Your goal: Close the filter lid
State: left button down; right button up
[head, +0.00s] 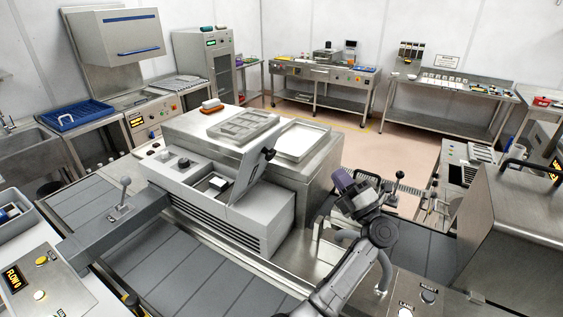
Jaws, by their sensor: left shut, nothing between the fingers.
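The filter lid (247,174) is a grey panel with a dark knob at its upper corner. It stands tilted up, open, at the right of a recess in the top of the grey filter housing (270,212). A small white block (217,183) shows in the recess. My left gripper (347,182) is to the right of the lid and apart from it, above the gap beside the housing. It is shut and empty; its fingertips are small and hard to make out. My right gripper is not in view.
A steel cabinet with a pale tray (302,140) stands behind the housing. A steel hood (515,215) stands at the right. The grey conveyor (190,270) in front is mostly clear.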

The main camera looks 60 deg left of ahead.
pick_arm(q)
jog(key=s+f+n+g+h, duration=0.3)
jog(key=s+n+g+h, duration=0.15)
jog(key=g, duration=0.25)
jog(key=p, duration=0.6)
send_near(273, 155)
jog(key=x, duration=0.6)
jog(key=shift+s+a, duration=0.15)
jog(key=shift+s, duration=0.05)
jog(key=shift+s+a+r, duration=0.15)
jog(key=shift+s+a, duration=0.05)
jog(key=shift+a, duration=0.25)
jog(key=shift+r, duration=0.1)
